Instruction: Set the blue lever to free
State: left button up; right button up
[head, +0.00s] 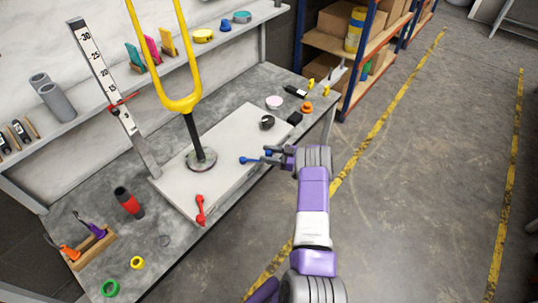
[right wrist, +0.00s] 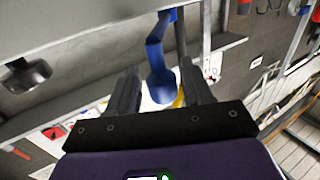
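The blue lever (head: 249,160) is at the right front edge of the pale fixture plate (head: 229,140) on the bench. In the right wrist view the blue lever (right wrist: 156,56) has a bent arm with a rounded end. My right gripper (head: 268,155) is beside the lever, fingers pointing at it. In the right wrist view the right gripper (right wrist: 159,82) is open, with the lever's end showing between its two fingers; whether they touch it cannot be told. No free marking is legible. My left gripper is not in view.
A red lever (head: 200,209) and a black knob (head: 267,122) are on the same plate. A yellow fork (head: 180,103) stands on a black post there. A red-and-black tool (head: 128,202) and a wooden holder (head: 90,249) lie left. The floor at right is clear.

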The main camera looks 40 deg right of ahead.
jog(key=p+v, duration=0.1)
jog(key=v, duration=0.6)
jog(key=shift+s, duration=0.25)
jog(key=shift+d, duration=0.15)
dwell(0.4)
